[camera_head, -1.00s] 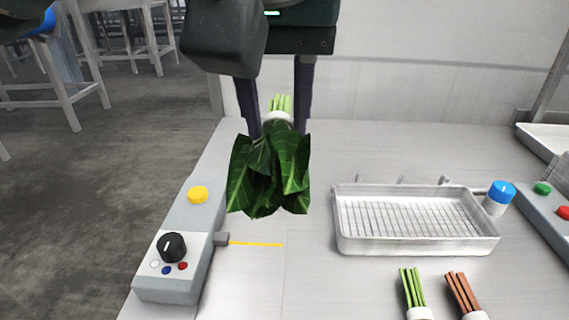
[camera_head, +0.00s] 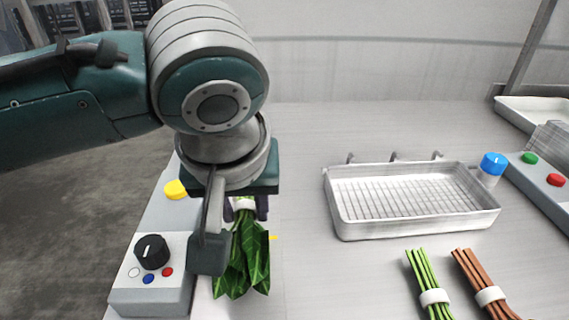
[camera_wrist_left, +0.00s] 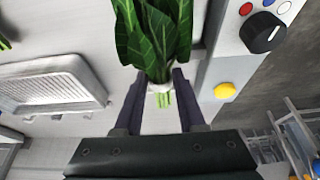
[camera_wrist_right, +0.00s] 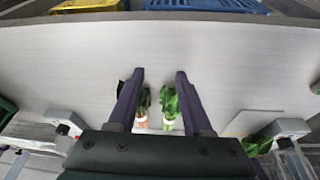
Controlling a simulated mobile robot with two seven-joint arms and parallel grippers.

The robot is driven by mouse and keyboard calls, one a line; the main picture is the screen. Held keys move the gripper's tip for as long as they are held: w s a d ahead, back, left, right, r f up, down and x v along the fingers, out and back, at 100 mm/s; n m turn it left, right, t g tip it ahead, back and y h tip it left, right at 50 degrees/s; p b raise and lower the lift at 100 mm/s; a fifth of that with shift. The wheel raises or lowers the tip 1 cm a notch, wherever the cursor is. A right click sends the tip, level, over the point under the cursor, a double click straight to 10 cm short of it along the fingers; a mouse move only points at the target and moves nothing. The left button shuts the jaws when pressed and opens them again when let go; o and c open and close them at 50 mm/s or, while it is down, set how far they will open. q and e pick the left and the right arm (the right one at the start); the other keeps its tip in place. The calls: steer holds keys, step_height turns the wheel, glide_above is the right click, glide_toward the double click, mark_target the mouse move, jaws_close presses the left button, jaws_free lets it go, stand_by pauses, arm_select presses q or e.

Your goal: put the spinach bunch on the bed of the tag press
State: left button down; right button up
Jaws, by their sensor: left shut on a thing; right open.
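The spinach bunch (camera_head: 242,262) has dark green leaves, pale green stems and a white band. My left gripper (camera_head: 246,208) is shut on its banded stem end; the left wrist view (camera_wrist_left: 158,82) shows the band between the fingers and the leaves (camera_wrist_left: 155,40) pointing away. The tag press (camera_head: 150,282) is the grey unit at left with a black knob and yellow button. The bunch hangs just right of it, over its yellow line, which is mostly hidden. Whether the leaves touch the surface cannot be told. My right gripper (camera_wrist_right: 158,78) is open and empty in the right wrist view.
A wire-racked metal tray (camera_head: 415,208) stands right of centre. A green-stemmed bunch (camera_head: 420,275) and a red-stemmed bunch (camera_head: 478,270) lie in front of it. A blue-capped container (camera_head: 493,165) and a button box (camera_head: 545,178) are at right. Counter between bunch and tray is clear.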

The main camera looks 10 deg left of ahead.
mark_target(247, 230)
arm_select(q)
steer(key=shift+f+b, duration=0.3)
steer(key=shift+f, duration=1.55)
arm_select(e)
steer(key=shift+a+f, duration=0.15)
steer(key=shift+f, duration=0.3)
arm_select(q)
steer(key=shift+f, duration=0.1)
steer(key=c, duration=0.5)
jaws_free()
